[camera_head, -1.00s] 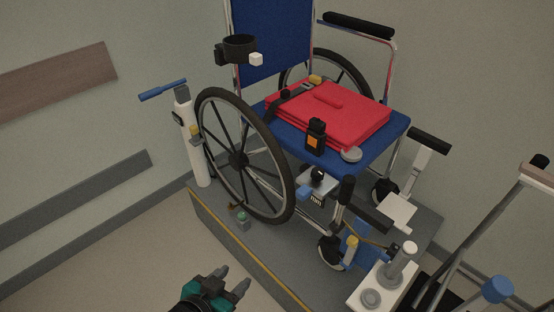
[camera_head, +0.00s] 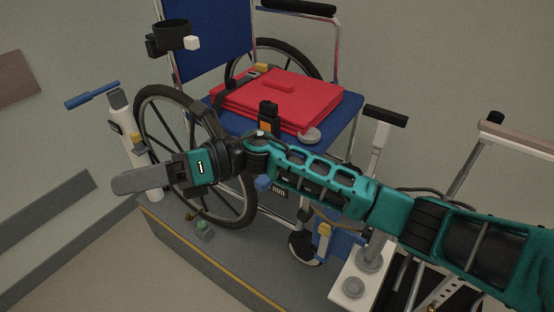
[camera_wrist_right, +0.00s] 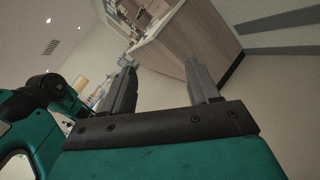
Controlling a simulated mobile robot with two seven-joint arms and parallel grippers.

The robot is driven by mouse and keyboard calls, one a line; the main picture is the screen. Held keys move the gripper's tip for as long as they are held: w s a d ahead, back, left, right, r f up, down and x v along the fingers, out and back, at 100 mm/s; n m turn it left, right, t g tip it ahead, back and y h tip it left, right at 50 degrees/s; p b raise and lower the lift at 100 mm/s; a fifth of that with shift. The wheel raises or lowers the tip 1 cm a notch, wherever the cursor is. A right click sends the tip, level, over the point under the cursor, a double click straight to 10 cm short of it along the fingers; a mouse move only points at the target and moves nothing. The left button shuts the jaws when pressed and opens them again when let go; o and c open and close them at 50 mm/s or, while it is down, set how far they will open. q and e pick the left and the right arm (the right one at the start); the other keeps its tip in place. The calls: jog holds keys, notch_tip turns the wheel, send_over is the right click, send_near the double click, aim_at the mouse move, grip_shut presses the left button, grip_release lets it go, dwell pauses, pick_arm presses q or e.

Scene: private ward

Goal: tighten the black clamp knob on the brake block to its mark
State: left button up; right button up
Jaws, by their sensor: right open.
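The brake block (camera_head: 279,189) sits on the wheelchair's near side, below the seat front. My right arm covers most of it in the head view; a blue part (camera_head: 263,184) shows just under the arm. The black clamp knob and its mark are hidden there. My right gripper (camera_head: 138,180) is at the left, in front of the big wheel and apart from the block, with its fingers seen edge-on. In the right wrist view the gripper (camera_wrist_right: 160,80) is open, with two spread fingers and nothing between them. My left gripper is not in view.
The blue wheelchair (camera_head: 205,40) with a red folded cushion (camera_head: 280,97) stands on a grey platform (camera_head: 190,250) with a yellow edge. A white post (camera_head: 133,150) with a blue handle stands left of the wheel. A white stand (camera_head: 350,285) is at lower right. Floor at lower left is clear.

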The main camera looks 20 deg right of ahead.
jog(key=w+d+f+n+g+h+b, duration=0.1)
jog(key=w+d+f+n+h+b, duration=0.3)
jog(key=d+n+h, duration=0.5)
jog(key=w+d+r+n+t+h+b, duration=0.1)
jog(key=w+d+r+t+h, duration=0.15)
jog(key=w+d+h, duration=0.4)
jog(key=w+d+r+n+t+h+b, duration=0.1)
jog(key=d+r+n+h, duration=0.15)
jog(key=d, duration=0.75)
jog(key=shift+m+h, duration=0.3)
jog(key=shift+m, duration=0.05)
jog(key=f+b, duration=0.1)
jog(key=f, duration=0.4)
jog(key=f+b, duration=0.2)
jog(key=f, duration=0.3)
jog(key=shift+w+f, duration=0.2)
jog(key=shift+f, duration=0.4)
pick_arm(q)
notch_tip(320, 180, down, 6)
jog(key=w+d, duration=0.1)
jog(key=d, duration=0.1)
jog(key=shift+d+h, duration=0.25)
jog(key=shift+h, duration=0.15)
pick_arm(e)
jog(key=shift+f, duration=0.15)
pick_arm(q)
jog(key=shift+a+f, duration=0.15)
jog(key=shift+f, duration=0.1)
pick_arm(e)
jog(key=c, duration=1)
